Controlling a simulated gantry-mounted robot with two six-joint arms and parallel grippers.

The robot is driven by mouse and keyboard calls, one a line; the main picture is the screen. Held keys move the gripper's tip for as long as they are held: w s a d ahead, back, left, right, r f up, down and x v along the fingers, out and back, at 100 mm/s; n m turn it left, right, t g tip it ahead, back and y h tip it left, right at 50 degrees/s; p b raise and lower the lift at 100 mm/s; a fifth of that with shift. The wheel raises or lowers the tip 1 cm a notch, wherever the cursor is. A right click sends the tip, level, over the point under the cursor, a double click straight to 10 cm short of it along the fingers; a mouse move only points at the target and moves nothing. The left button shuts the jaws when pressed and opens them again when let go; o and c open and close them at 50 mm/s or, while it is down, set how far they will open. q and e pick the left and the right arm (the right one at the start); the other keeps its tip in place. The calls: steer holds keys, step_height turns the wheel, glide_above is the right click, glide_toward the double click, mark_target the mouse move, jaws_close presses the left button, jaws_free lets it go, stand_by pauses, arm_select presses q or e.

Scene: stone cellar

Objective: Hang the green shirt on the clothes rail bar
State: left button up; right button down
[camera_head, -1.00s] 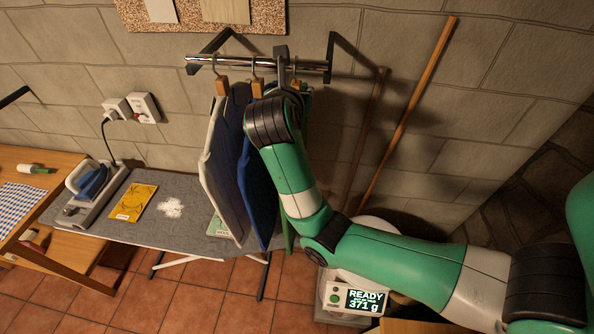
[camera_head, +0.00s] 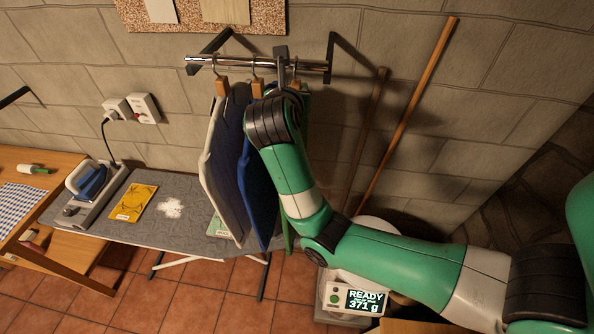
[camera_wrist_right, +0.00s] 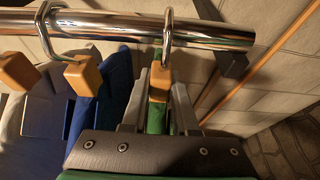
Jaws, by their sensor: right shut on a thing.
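The green shirt (camera_wrist_right: 155,118) hangs from a hanger with a wooden neck (camera_wrist_right: 159,83) in the right wrist view. My right gripper (camera_wrist_right: 160,90) is shut on that neck, one grey finger on each side. The hanger's metal hook (camera_wrist_right: 169,22) loops at the chrome rail bar (camera_wrist_right: 120,28) and appears to pass over it; whether it bears weight I cannot tell. In the head view the rail bar (camera_head: 203,62) is at the top, and my right arm hides most of the green shirt (camera_head: 289,236). My left gripper is not in view.
A white garment (camera_head: 215,165) and a blue garment (camera_head: 257,190) hang on the bar just left of the green shirt. Below are an ironing board (camera_head: 120,223) with an iron (camera_head: 91,182), and a scale (camera_head: 345,299). A wooden pole (camera_head: 408,115) leans on the wall at right.

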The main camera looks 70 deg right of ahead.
mark_target(295, 87)
steer(key=shift+r, duration=0.1)
steer(key=shift+s+a+r+p, duration=0.1)
steer(key=shift+a+r+p, duration=0.1)
steer(key=shift+r+p, duration=0.45)
steer(key=shift+a+r+p, duration=0.2)
steer(key=shift+r+p, duration=0.4)
stand_by(0.4)
steer(key=shift+s+a+p, duration=0.25)
steer(key=shift+a+p, duration=0.1)
steer(key=shift+a, duration=0.8)
